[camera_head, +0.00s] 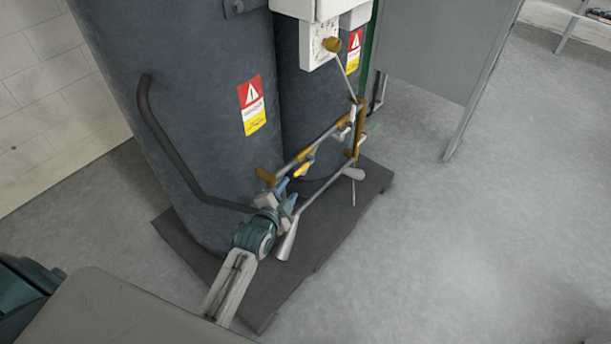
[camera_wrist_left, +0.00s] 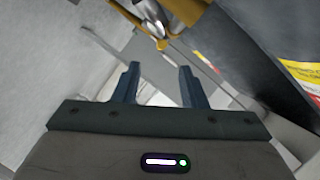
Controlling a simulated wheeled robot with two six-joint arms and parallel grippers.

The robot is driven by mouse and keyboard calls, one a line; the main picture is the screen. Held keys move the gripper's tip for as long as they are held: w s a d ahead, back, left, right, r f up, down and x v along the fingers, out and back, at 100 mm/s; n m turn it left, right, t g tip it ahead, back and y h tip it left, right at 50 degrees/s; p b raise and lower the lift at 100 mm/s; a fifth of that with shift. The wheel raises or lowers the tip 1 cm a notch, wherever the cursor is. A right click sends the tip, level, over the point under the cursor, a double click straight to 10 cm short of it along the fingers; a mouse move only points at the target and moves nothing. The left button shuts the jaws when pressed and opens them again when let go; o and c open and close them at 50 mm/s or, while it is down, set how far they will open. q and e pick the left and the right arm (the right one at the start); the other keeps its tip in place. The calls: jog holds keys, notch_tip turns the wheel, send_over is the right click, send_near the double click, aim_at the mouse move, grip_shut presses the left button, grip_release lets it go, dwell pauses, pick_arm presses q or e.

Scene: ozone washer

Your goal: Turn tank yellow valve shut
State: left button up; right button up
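The tank (camera_head: 200,110) is a tall dark grey cylinder with a warning label. A pipe assembly with brass-coloured fittings (camera_head: 306,153) runs along its front. A small yellow valve handle (camera_head: 302,169) sits on this piping, just above and right of my left gripper (camera_head: 286,194). My left gripper is low in front of the tank, with blue fingertips pointing up. In the left wrist view its fingers (camera_wrist_left: 158,84) are apart with nothing between them. Yellow-brass fittings (camera_wrist_left: 205,14) show beyond the fingertips there, apart from them. My right gripper is out of view.
A second tank (camera_head: 305,105) stands behind, with a white control box (camera_head: 318,42) above it. A bent dark pipe (camera_head: 168,145) curves down the first tank's front. Both stand on a dark base mat (camera_head: 345,225). The floor (camera_head: 480,240) to the right is clear.

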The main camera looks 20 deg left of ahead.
aim_at(298, 174)
pick_arm(q)
jog(key=x, duration=1)
jog(key=shift+w, duration=0.2)
grip_shut()
